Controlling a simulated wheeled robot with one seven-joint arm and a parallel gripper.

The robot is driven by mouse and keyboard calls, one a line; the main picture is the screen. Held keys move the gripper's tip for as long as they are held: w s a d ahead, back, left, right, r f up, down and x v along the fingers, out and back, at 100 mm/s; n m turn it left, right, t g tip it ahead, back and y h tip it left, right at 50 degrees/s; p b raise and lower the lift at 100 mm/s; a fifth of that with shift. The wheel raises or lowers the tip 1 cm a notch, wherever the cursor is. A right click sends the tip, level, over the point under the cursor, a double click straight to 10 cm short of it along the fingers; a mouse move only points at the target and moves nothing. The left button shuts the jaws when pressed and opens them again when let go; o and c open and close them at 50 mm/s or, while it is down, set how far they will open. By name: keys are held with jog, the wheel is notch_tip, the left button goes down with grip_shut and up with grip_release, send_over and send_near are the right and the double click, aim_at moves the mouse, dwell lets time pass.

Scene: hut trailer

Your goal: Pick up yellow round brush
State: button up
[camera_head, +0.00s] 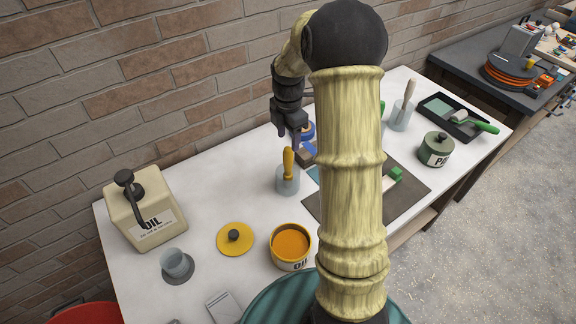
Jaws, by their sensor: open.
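A yellow brush handle (288,162) stands nearly upright in a clear grey cup (287,183) on the white table. The brush's lower end is inside the cup, so its head shape is hard to make out. My gripper (290,134) points down just above and behind the handle in the picture. Its jaws are open and nothing shows between them. I cannot tell the exact gap between the fingertips and the handle top. My arm covers part of the table to the right of the cup.
A blue item (308,133) and a brush with a dark head (305,155) lie close right of the cup. A can of orange paint (291,246), a yellow lid (235,238) and an oil canister (144,212) stand nearer. The brick wall (130,80) rises behind the table.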

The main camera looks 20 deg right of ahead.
aim_at(288, 157)
jog(key=shift+f+p, duration=0.35)
jog(key=shift+f, duration=1.85)
jog(key=shift+w+f+p, duration=0.2)
jog(key=shift+f+p, duration=1)
jog(key=shift+f, duration=1.4)
jog(key=c, duration=1.1)
jog(key=shift+o, duration=0.2)
jog(key=shift+r, duration=0.15)
